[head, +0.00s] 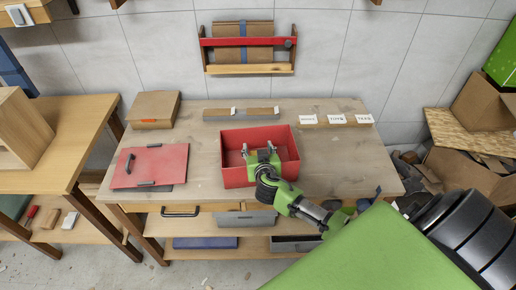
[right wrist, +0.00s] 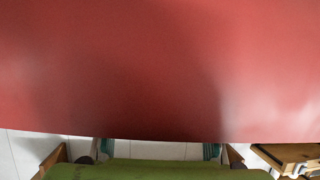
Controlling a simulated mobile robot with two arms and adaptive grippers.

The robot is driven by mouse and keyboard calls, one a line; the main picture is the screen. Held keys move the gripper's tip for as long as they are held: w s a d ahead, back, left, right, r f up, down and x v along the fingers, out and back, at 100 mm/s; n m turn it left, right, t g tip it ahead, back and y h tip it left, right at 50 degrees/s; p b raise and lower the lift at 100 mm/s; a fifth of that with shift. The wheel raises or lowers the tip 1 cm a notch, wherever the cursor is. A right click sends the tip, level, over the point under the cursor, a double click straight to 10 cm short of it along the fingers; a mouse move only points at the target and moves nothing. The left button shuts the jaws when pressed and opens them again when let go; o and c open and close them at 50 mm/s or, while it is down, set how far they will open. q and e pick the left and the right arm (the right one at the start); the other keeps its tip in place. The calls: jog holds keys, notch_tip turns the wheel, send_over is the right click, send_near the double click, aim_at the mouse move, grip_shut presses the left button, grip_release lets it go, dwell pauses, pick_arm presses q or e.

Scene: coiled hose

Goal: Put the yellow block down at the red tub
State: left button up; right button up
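The red tub (head: 235,177) stands on the wooden workbench, near its middle. My right gripper (head: 258,150) is over the tub's opening, its two fingers apart and pointing toward the back of the tub. In the right wrist view a smooth red surface (right wrist: 150,70), which looks like the tub, fills most of the picture. The two fingertips (right wrist: 158,150) show apart at the bottom, with nothing seen between them but pale background. I see no yellow block in either view; the gripper and tub walls hide part of the tub's inside. My left gripper is not in view.
A red panel with dark handles (head: 150,166) and a cardboard box (head: 154,109) are left of the tub. White labels (head: 336,119) stand at the back right. The bench top right of the tub (head: 340,155) is clear. Cardboard boxes (head: 470,140) are piled at the right.

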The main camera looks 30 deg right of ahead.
jog(key=shift+r, duration=0.1)
jog(key=shift+r+p, duration=0.25)
jog(key=shift+p, duration=0.1)
jog(key=shift+r+p, duration=0.4)
jog(key=b+v, duration=0.2)
jog(key=v, duration=1)
jog(key=shift+f, duration=0.2)
